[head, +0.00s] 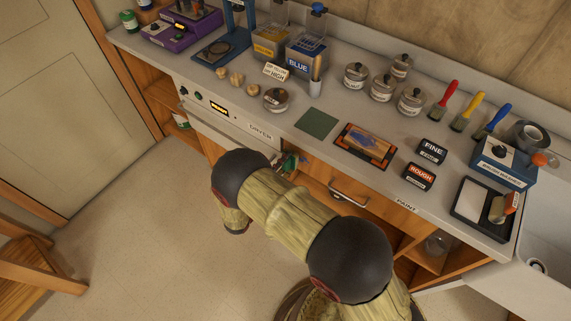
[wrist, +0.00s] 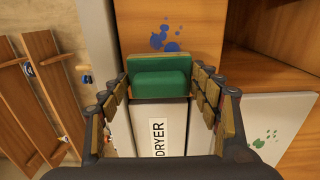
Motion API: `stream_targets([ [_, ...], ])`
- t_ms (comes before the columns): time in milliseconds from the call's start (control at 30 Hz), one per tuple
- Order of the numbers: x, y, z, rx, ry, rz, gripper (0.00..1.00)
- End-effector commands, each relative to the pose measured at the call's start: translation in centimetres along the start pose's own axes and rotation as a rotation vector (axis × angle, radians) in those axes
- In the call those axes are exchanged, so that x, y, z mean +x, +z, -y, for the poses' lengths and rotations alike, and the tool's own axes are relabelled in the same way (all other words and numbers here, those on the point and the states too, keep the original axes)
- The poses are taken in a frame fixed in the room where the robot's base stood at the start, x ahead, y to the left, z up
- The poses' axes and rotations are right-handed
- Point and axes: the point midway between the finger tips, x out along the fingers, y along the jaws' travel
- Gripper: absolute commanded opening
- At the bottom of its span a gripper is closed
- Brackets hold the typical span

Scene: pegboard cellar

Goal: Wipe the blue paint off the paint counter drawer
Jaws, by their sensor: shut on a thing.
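My gripper (wrist: 160,100) is shut on a green sponge (wrist: 161,83) with a tan layer along one side. Blue paint splotches (wrist: 167,38) show on a wooden front just beyond the sponge in the wrist view. The sponge's edge is close to the lowest splotch; I cannot tell whether it touches the wood. In the head view the green sponge (head: 290,163) shows at the counter front, beside the wooden drawer (head: 320,187), and my arm hides part of that front. The drawer has a metal handle (head: 348,193).
The white dryer front (head: 230,130) adjoins on the left. A white panel with green spots (wrist: 270,132) shows in the wrist view. Open floor (head: 150,225) lies at left.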

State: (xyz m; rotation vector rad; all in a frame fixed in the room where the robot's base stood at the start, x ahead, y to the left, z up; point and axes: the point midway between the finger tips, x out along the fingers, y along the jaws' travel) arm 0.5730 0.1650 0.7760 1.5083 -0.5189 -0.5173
Motion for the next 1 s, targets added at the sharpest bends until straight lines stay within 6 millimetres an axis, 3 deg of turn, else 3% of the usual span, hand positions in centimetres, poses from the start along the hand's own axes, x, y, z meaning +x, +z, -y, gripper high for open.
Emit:
stream_targets([
  [1000, 1.7, 0.0, 0.0, 0.0, 0.0, 0.0, 0.27],
])
